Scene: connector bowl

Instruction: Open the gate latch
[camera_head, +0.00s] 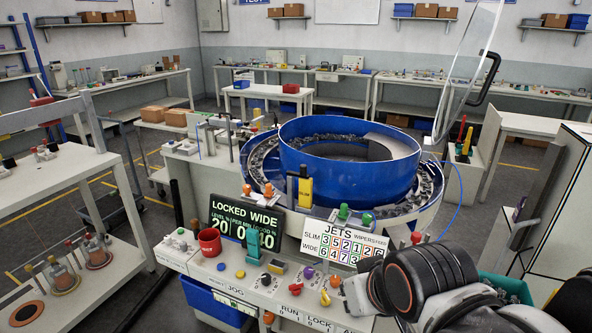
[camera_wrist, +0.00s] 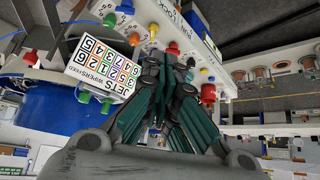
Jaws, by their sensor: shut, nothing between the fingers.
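A control panel (camera_head: 235,274) with coloured knobs, buttons and small levers stands in front of a blue feeder bowl (camera_head: 350,178). Its screen (camera_head: 246,221) reads "LOCKED WIDE". A yellow-and-black upright piece (camera_head: 305,188) stands at the bowl's front edge. No part is clearly labelled as the gate latch, so I cannot tell which one it is. My gripper (camera_wrist: 168,62) shows in the wrist view with its dark green fingers together and empty. Its tips are in front of the panel, near a red knob (camera_wrist: 173,48); contact is unclear. In the head view my arm hides the panel's right end.
A white JETS number card (camera_head: 345,240) stands behind the panel, also visible in the wrist view (camera_wrist: 103,68). A clear raised guard (camera_head: 466,70) with a black handle stands right of the bowl. A shelved bench (camera_head: 65,190) is at left.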

